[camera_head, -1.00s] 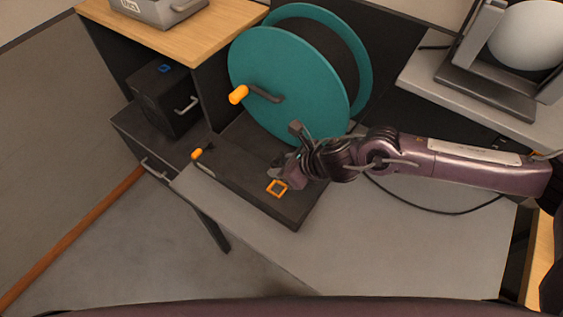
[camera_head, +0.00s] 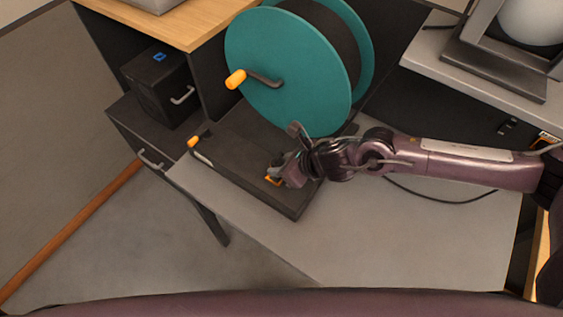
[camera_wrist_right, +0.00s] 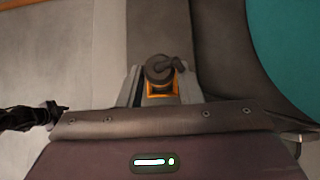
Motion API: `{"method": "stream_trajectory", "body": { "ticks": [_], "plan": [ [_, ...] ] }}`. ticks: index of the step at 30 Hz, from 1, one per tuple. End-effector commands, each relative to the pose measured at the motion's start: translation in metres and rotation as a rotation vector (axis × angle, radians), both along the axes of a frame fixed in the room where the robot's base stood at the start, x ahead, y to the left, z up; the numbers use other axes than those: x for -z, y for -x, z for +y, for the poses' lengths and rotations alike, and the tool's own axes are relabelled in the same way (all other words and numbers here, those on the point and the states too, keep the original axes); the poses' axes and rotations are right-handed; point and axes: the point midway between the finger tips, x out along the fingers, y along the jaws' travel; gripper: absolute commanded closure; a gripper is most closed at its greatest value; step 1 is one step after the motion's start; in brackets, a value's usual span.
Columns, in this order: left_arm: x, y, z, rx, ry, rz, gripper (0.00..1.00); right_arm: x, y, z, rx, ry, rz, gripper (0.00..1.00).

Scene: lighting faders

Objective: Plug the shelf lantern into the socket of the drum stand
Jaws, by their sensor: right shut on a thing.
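The drum stand (camera_head: 232,158) is a long dark base with a large teal drum (camera_head: 285,75) on it. Its orange square socket frame (camera_head: 273,181) is partly covered by my right gripper (camera_head: 277,172). In the right wrist view, my right gripper (camera_wrist_right: 160,82) is shut on a dark plug (camera_wrist_right: 160,67), over the orange socket frame (camera_wrist_right: 164,90). I cannot tell whether the plug is seated. The lantern (camera_head: 535,35), a pale globe in a grey frame, stands on the shelf at upper right. My left gripper is out of view.
An orange-tipped lever (camera_head: 193,142) sits at the base's left end. An orange crank handle (camera_head: 236,79) sticks out from the drum. A black cable (camera_head: 440,207) loops over the grey table (camera_head: 400,240), whose front is clear. A dark cabinet (camera_head: 160,88) stands at left.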

Motion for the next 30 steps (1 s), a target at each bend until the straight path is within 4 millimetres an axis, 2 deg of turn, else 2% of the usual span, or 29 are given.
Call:
{"method": "stream_trajectory", "body": {
  "ticks": [30],
  "plan": [
    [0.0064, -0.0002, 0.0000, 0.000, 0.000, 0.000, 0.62, -0.0005, 0.0002, 0.0008, 0.000, -0.004, -0.001, 0.91]
  ]
}}
